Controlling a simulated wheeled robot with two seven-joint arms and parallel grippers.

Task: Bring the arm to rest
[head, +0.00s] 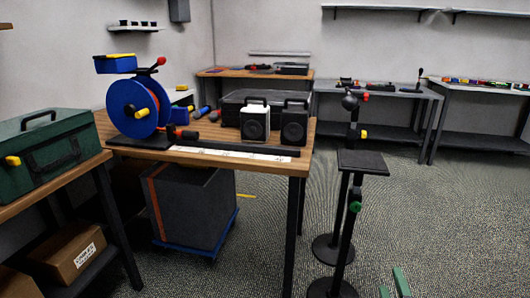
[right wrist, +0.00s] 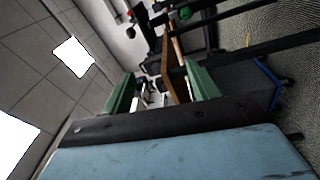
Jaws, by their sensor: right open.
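My right gripper (head: 393,286) shows at the bottom edge of the head view, right of centre, as two green fingers with a gap between them. Most of it and its arm is cut off by the frame. In the right wrist view the right gripper (right wrist: 161,90) has its green fingers well apart, with nothing held between them. The wrist view is tilted, with ceiling at left and carpet at right. My left gripper is in neither view.
A wooden workbench (head: 232,164) carries a blue cable reel (head: 124,108) and two speaker-like boxes. A black stand (head: 362,162) with a small platform is left of my gripper. A green toolbox (head: 40,140) sits at far left. Carpet (head: 460,220) at right is clear.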

